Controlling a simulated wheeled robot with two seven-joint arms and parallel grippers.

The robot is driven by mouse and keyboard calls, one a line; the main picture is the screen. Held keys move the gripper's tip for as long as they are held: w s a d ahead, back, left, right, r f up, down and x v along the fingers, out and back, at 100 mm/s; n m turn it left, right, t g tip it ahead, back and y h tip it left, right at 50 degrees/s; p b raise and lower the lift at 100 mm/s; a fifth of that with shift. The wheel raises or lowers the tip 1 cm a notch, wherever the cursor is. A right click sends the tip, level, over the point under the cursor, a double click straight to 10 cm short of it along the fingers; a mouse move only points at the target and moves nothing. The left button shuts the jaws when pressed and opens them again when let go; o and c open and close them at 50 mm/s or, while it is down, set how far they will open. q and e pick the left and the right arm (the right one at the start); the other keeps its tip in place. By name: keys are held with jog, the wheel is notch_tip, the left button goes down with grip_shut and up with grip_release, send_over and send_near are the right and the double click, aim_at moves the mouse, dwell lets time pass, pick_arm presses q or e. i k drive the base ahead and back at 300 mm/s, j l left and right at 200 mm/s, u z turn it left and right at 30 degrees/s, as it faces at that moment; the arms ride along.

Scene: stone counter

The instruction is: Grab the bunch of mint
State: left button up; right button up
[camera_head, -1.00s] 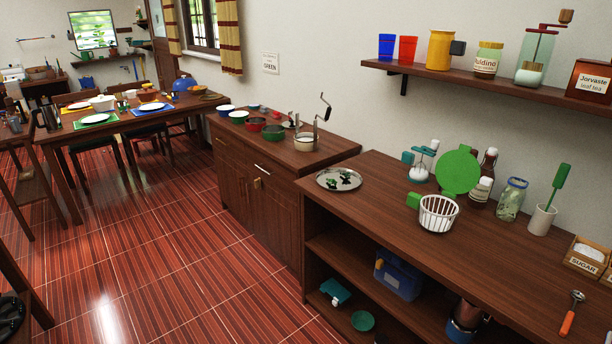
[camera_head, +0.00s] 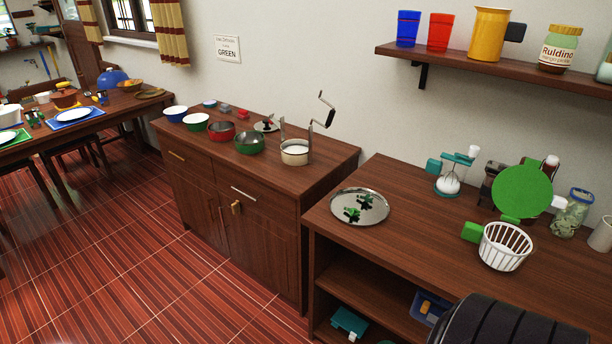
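Neither gripper's fingers are in view. A black ribbed part, seemingly of my own arm, shows at the bottom right, apart from the tray.
A white basket (camera_head: 506,247) and a round green board (camera_head: 522,191) stand right of the tray. A pot with a crank (camera_head: 295,154) and several bowls stand on the left cabinet. A wall shelf (camera_head: 470,67) hangs above.

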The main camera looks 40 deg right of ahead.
aim_at(354, 212)
jog(key=i+z, duration=0.4)
jog(key=i, duration=0.2)
jog(key=i+j+z, duration=0.4)
jog(key=i+l, duration=0.1)
jog(key=i, duration=0.05)
